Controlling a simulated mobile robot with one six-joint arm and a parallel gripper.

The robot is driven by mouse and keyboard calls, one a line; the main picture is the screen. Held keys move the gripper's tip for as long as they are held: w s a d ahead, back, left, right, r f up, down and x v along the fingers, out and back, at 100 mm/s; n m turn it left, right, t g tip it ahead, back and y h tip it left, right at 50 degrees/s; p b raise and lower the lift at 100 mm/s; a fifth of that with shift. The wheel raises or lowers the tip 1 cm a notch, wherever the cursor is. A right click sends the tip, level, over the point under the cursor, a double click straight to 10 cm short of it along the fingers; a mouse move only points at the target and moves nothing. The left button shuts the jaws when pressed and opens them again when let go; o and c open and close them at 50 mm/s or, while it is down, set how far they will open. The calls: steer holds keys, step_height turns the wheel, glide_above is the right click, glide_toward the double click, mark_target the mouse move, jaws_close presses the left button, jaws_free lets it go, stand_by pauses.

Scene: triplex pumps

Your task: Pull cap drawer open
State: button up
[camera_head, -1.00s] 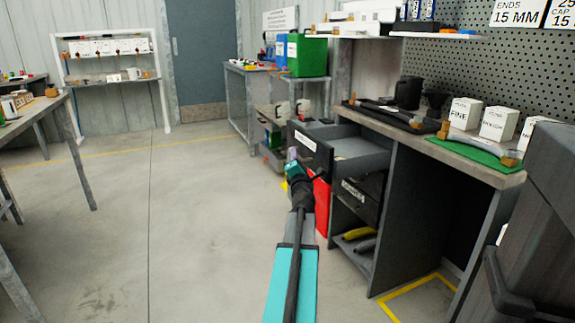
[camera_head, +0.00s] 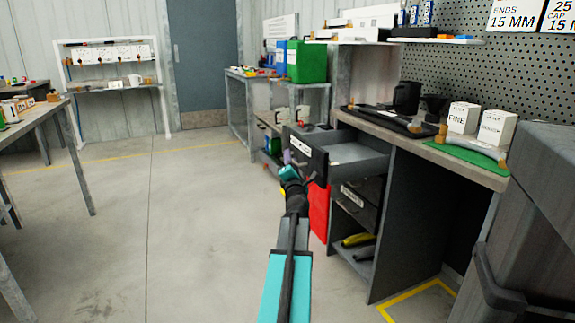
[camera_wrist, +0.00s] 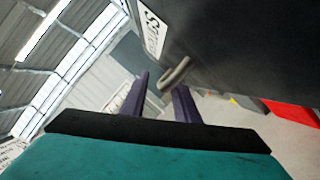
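The top drawer (camera_head: 303,151) of the workbench is a dark-fronted drawer with a white label and a grey inside, and it stands well pulled out. Its label is too small to read, so I cannot confirm it is the cap drawer. My gripper (camera_head: 287,157) is at the left side of the drawer front. In the wrist view, my gripper (camera_wrist: 161,88) has its two purple fingers apart.
A red panel or bin (camera_head: 318,210) stands below the open drawer. White boxes (camera_head: 463,118) and a green mat (camera_head: 455,156) are on the benchtop. The floor to the left is clear.

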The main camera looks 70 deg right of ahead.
steer(key=shift+s+a+f, duration=0.1)
steer(key=p+v, duration=0.3)
steer(key=v, duration=0.7)
steer(key=shift+a, duration=0.35)
steer(key=p, duration=0.5)
steer(key=shift+s+a+f, duration=0.1)
steer(key=shift+a+f, duration=0.1)
steer(key=shift+a, duration=0.15)
steer(key=a+p, duration=0.1)
steer(key=p, duration=0.4)
steer(key=shift+s+p, duration=0.4)
steer(key=shift+s+a+f+p, duration=0.25)
steer(key=shift+a+p, duration=0.1)
steer(key=shift+p, duration=0.65)
steer(key=shift+w+r, duration=0.1)
